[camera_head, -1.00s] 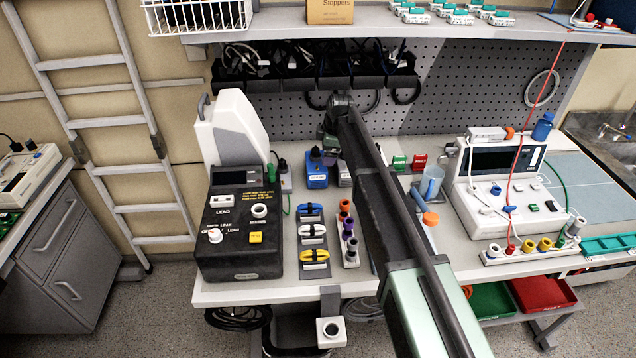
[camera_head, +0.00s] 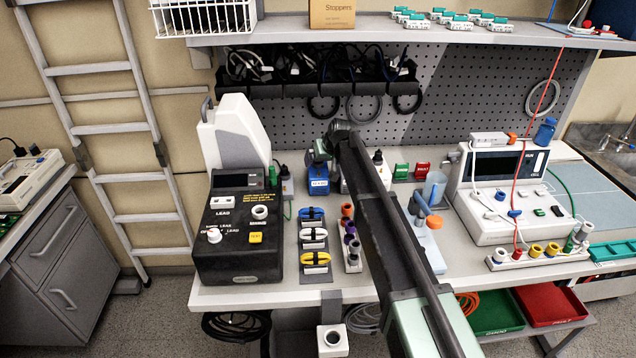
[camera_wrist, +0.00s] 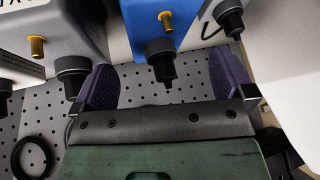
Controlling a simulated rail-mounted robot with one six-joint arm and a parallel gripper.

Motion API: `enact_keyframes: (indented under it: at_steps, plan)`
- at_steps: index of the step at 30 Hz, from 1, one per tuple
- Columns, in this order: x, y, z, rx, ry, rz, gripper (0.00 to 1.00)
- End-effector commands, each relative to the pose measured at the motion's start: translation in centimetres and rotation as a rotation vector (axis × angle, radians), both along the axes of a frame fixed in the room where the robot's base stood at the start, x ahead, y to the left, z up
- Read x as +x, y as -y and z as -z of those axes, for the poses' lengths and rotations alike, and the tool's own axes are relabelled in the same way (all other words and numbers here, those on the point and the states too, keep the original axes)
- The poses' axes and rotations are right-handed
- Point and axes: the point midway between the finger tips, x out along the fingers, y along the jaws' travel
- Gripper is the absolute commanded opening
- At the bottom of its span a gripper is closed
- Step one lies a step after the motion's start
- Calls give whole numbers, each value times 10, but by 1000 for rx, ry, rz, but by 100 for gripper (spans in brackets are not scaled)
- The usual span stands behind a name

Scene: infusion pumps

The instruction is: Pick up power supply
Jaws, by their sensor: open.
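A blue power supply (camera_head: 319,185) with a white label stands at the back of the bench in the head view. In the wrist view the blue supply (camera_wrist: 150,22) shows a brass post and a black connector pointing toward my gripper. My gripper (camera_wrist: 164,86) is open, with its purple fingers apart on either side of that connector and nothing held. In the head view my gripper is just above and behind the blue supply, its fingertips mostly hidden. A grey supply (camera_wrist: 45,32) is left of it in the wrist view, and another pale unit (camera_wrist: 228,14) is at right.
A pegboard (camera_head: 440,110) with hanging cables rises close behind the supplies.

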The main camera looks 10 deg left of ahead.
Motion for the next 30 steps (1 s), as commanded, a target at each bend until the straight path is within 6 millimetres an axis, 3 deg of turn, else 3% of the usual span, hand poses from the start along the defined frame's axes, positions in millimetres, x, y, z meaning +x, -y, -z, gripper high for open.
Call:
enact_keyframes:
  at_steps: [7, 15, 28, 30]
  plan:
    - [15, -11, 44, 0, 0, 0, 100]
    - [18, -14, 44, 0, 0, 0, 100]
    - [18, -14, 44, -1, -1, -1, 36]
    - [18, -14, 44, 0, 0, -1, 36]
